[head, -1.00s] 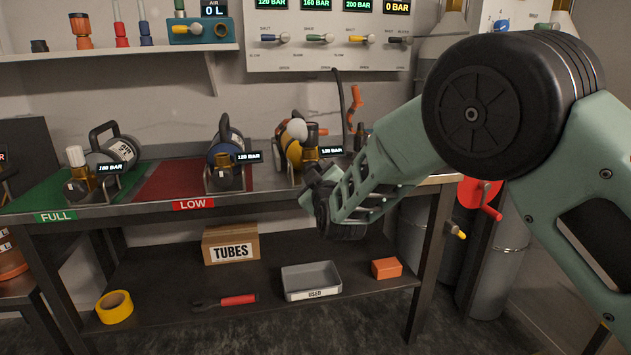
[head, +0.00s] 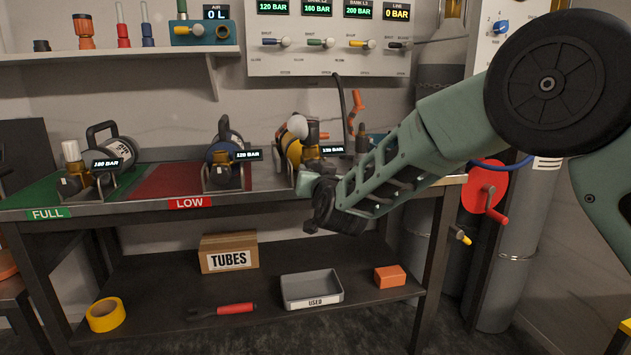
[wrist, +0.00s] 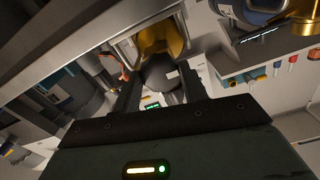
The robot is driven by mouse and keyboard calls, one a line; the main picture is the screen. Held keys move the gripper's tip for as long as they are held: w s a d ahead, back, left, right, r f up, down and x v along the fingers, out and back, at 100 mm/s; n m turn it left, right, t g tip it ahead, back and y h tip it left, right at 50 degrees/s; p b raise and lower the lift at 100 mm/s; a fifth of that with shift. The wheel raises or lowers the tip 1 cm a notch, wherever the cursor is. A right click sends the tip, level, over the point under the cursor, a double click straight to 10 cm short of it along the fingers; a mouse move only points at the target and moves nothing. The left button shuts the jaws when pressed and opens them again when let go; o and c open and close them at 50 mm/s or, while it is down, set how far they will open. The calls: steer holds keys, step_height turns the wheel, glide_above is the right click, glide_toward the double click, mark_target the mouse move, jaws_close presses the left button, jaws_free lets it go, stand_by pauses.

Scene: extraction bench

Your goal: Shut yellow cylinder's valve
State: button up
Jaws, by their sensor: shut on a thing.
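The yellow cylinder (head: 288,152) lies on the bench's right part, with a brass valve (head: 310,153) at its near end and a small display beside it. My gripper (head: 310,182) is at the front of this valve and partly hides it. In the wrist view, my gripper's two dark fingers (wrist: 157,88) are on either side of a dark round knob (wrist: 158,70), shut on it. Brass (wrist: 160,35) shows just beyond the knob. The knob's turn position cannot be read.
A panel of valve levers (head: 328,45) hangs on the wall above. A red crank wheel (head: 484,187) is at the right, near my arm.

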steer(key=shift+s+a+m+b, duration=0.1)
steer(key=shift+m+b, duration=2.9)
steer(key=shift+m, duration=1.5)
steer(key=shift+a+m+b, duration=0.1)
steer(key=shift+m+b, duration=2.85)
steer(key=shift+m, duration=1.55)
steer(key=o, duration=1)
steer(key=shift+r, duration=0.1)
steer(key=p+v, duration=0.2)
steer(key=v, duration=1.5)
steer(key=shift+s, duration=0.2)
steer(key=shift+d, duration=0.1)
